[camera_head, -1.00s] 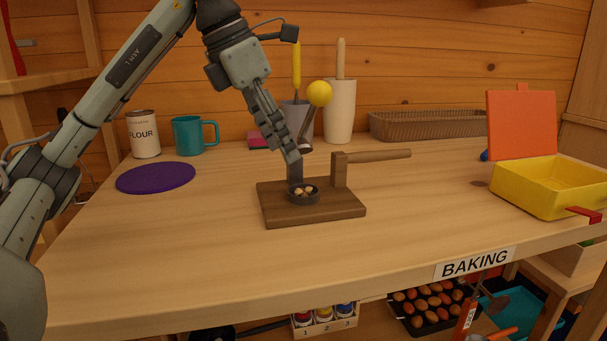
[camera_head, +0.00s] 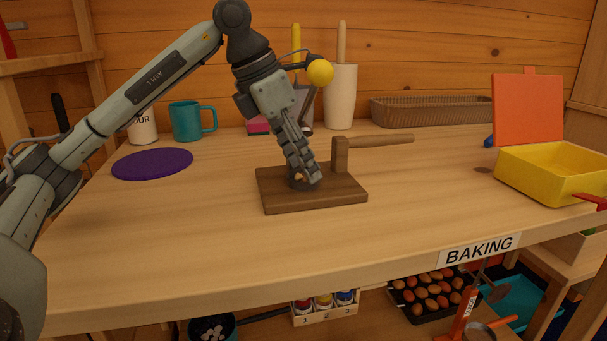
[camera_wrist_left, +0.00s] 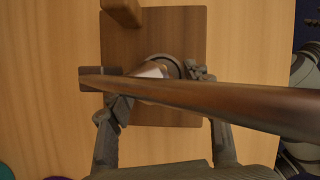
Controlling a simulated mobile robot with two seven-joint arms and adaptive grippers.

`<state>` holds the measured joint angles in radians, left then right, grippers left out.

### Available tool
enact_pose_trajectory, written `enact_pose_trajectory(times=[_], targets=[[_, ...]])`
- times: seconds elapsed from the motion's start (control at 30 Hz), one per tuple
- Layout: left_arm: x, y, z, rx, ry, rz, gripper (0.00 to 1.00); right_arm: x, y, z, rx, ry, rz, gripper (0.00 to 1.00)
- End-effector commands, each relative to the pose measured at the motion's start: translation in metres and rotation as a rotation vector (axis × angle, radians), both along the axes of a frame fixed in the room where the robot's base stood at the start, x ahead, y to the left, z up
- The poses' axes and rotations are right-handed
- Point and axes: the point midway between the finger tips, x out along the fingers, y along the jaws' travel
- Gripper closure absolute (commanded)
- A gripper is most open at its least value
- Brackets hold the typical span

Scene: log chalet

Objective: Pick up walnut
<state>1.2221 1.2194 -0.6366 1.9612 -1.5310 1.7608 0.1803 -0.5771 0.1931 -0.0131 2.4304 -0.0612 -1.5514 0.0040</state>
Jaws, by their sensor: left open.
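The walnut, pale pieces (camera_head: 298,177), sits in a small dark cup (camera_head: 292,185) on a wooden board (camera_head: 335,196). A post with a wooden lever (camera_head: 380,140) stands on the board. My left gripper (camera_head: 308,179) is open and low at the cup, hiding most of it in the head view. In the left wrist view, my left gripper (camera_wrist_left: 160,98) has its fingers spread on either side of the cup (camera_wrist_left: 172,65). A pale patch of walnut (camera_wrist_left: 152,70) shows there, and the lever (camera_wrist_left: 215,102) crosses in front. My right gripper is not in view.
A purple disc (camera_head: 152,164), teal mug (camera_head: 187,121) and flour can (camera_head: 143,128) are at left. A yellow box (camera_head: 550,172) is at right. The front tabletop is clear.

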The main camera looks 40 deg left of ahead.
Motion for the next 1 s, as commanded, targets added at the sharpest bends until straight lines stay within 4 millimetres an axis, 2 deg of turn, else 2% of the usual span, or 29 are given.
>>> enact_pose_trajectory(times=[0.07, 0.33, 0.77, 1.0], targets=[[0.000, 0.000, 0.000, 0.000, 0.000, 0.000, 0.52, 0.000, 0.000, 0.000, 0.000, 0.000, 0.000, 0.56], [0.000, 0.000, 0.000, 0.000, 0.001, 0.000, 0.85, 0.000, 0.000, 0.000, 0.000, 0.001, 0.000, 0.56], [0.000, 0.000, 0.001, 0.001, 0.003, 0.000, 0.86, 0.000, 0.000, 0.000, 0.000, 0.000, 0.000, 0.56], [0.000, -0.001, 0.024, -0.001, -0.001, -0.001, 0.86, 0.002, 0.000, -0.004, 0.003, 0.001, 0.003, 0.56]])
